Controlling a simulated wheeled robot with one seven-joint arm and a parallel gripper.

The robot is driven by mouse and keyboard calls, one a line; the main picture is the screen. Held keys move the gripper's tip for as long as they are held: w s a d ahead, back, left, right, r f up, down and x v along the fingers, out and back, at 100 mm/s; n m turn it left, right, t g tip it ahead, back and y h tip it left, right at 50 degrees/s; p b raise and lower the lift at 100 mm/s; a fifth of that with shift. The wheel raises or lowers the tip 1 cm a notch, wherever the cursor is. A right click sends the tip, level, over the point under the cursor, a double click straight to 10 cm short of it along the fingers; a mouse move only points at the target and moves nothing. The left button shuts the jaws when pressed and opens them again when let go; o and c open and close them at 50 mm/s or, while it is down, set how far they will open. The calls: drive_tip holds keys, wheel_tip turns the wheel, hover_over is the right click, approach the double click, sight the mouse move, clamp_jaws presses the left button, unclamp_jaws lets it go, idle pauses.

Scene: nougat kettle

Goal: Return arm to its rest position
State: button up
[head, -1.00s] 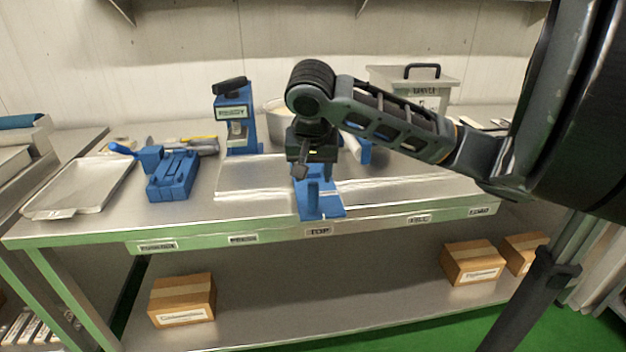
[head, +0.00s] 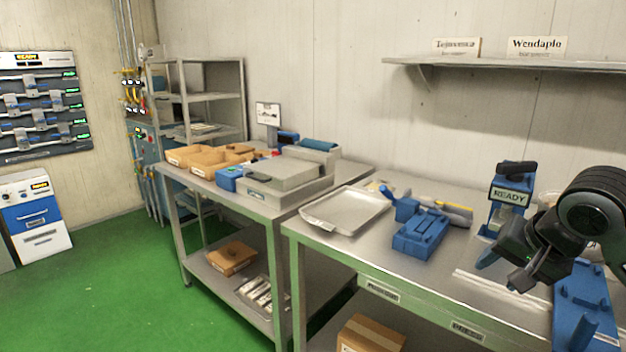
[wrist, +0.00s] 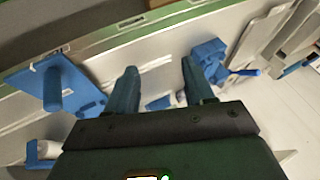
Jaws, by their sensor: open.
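My gripper (head: 500,274) hangs at the right of the head view, above the steel worktable (head: 345,252). In the wrist view its two fingers (wrist: 160,82) are spread apart with nothing between them. The arm is bent, and its dark rounded joint shows at the right edge of the head view. A blue fixture with upright pegs (head: 580,310) stands below and right of the gripper; it also shows at the left of the wrist view (wrist: 50,85). The gripper looks apart from it.
A blue press marked READY (head: 508,195) stands behind the gripper. A blue clamp block (head: 420,235) and an empty metal tray (head: 345,208) lie to its left. A second table (head: 270,205) carries boxes and a grey machine. Green floor is free at the left.

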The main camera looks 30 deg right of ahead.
drive_tip(key=w+a+r+n+t+y, duration=0.1)
drive_tip(key=w+a+r+t+y, duration=0.2)
drive_tip(key=w+a, duration=0.45)
drive_tip(key=w+a+r+n+t+y, duration=0.1)
drive_tip(key=w+a+r+t, duration=0.2)
drive_tip(key=w+a+t, duration=0.45)
drive_tip(key=s+a+f, duration=0.1)
drive_tip(key=s+a, duration=0.2)
drive_tip(key=a, duration=0.9)
drive_tip(key=s+a+f+n+h, duration=0.1)
drive_tip(key=s+a+f, duration=0.2)
drive_tip(key=s+f, duration=0.45)
drive_tip(key=s+a+f+n+h, duration=0.1)
drive_tip(key=s+a+f+h, duration=0.3)
drive_tip(key=s, duration=0.6)
drive_tip(key=s+d+n+y, duration=0.2)
drive_tip(key=s+n, duration=0.3)
drive_tip(key=s, duration=0.4)
drive_tip(key=s+d+f+n+g+y, duration=0.1)
drive_tip(key=s+n, duration=0.3)
drive_tip(key=s, duration=0.5)
drive_tip(key=shift+s+d+f+n+y, duration=0.2)
drive_tip(key=shift+s+d+n+y, duration=0.1)
drive_tip(key=shift+d+n+y, duration=0.25)
